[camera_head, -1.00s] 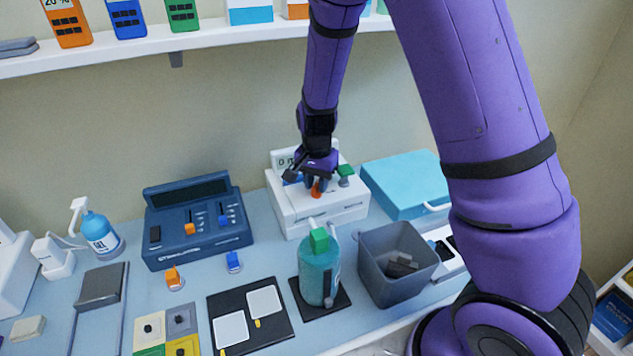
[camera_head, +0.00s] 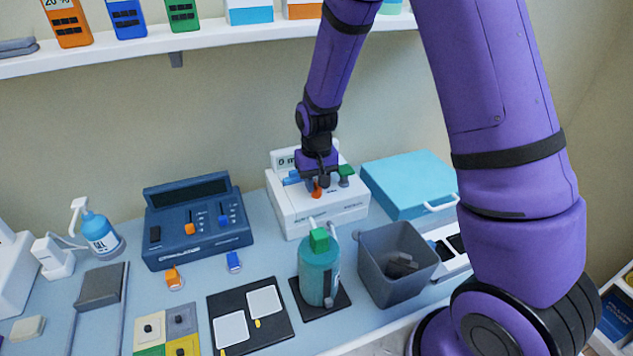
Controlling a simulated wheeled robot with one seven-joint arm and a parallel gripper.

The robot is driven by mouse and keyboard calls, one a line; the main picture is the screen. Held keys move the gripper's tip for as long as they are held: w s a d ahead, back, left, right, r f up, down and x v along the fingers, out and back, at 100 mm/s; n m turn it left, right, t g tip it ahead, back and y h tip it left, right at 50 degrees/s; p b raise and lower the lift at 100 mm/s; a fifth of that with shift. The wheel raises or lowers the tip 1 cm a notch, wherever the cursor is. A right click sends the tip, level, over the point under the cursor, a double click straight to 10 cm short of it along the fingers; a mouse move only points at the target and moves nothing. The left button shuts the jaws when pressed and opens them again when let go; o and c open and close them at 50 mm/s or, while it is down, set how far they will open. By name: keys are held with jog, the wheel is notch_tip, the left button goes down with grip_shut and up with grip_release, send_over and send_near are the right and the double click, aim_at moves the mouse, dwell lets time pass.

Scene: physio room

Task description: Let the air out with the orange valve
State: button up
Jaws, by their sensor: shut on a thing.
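The orange valve (camera_head: 317,191) is on the top front of a white pump unit (camera_head: 322,214) at the back middle of the table. A blue valve (camera_head: 291,179) is to its left and a green valve (camera_head: 345,171) to its right. The unit's display behind them is partly covered by my arm. My gripper (camera_head: 318,184) points down at the orange valve and is shut on it. The fingertips are small and dark here, and they hide the valve's upper part.
A teal bottle with a green cap (camera_head: 319,272) stands in front of the unit. A grey bin (camera_head: 404,286) is to the bottle's right, a light-blue case (camera_head: 402,184) behind it. A dark blue stimulator (camera_head: 198,232) stands left. A shelf (camera_head: 170,44) runs above.

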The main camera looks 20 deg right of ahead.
aim_at(316, 184)
jog(key=shift+n, duration=0.3)
jog(key=o, duration=0.6)
notch_tip(316, 184, up, 11)
jog(key=shift+f, duration=0.1)
dwell(0.4)
dwell(0.4)
